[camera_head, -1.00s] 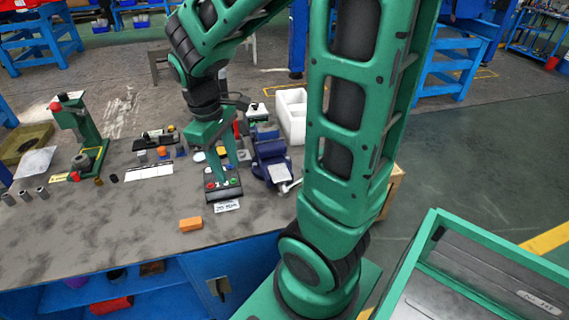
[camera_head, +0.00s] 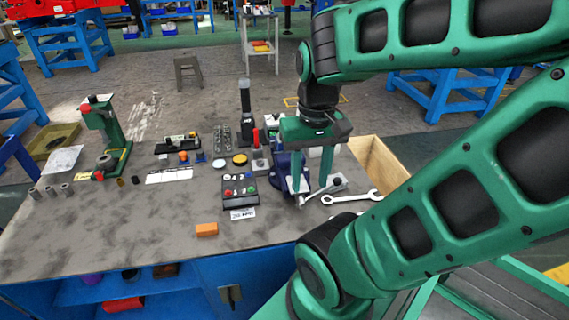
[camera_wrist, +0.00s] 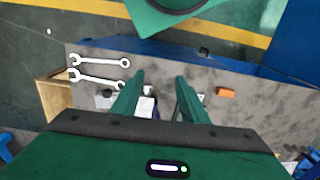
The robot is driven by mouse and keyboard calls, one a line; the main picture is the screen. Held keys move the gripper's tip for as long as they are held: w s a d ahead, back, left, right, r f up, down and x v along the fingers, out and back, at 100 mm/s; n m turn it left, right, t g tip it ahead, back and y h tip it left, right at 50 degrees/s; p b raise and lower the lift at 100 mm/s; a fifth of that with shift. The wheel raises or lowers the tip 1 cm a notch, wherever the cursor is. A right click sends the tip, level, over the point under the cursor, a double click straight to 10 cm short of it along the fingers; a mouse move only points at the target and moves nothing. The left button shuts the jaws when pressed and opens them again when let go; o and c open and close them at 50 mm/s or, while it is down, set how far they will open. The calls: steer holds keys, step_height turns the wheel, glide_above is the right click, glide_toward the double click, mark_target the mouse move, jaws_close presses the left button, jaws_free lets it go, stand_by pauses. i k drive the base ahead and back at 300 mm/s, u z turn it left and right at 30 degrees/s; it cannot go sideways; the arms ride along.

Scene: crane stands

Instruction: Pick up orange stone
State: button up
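The orange stone (camera_head: 206,229) is a small orange block lying on the grey table top (camera_head: 120,225) near its front edge. It also shows in the wrist view (camera_wrist: 226,92), to the right of the fingers. My gripper (camera_head: 300,197) is up and to the right of the stone in the head view, over the blue vise (camera_head: 279,172). In the wrist view my gripper (camera_wrist: 160,84) has its two green fingers well apart, with nothing held between them.
A black button box (camera_head: 239,189) stands between stone and gripper. Wrenches (camera_head: 350,197) lie at the right, beside a wooden box (camera_head: 380,165). A green press (camera_head: 104,138) stands at the left. The table around the stone is clear.

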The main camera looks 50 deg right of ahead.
mark_target(211, 229)
steer(key=u, duration=0.25)
steer(key=k, duration=0.55)
steer(key=u, duration=0.5)
steer(key=k, duration=0.7)
steer(key=u, duration=0.7)
steer(key=i, duration=0.9)
steer(key=z, duration=0.5)
steer(key=i, duration=0.65)
steer(key=z, duration=0.45)
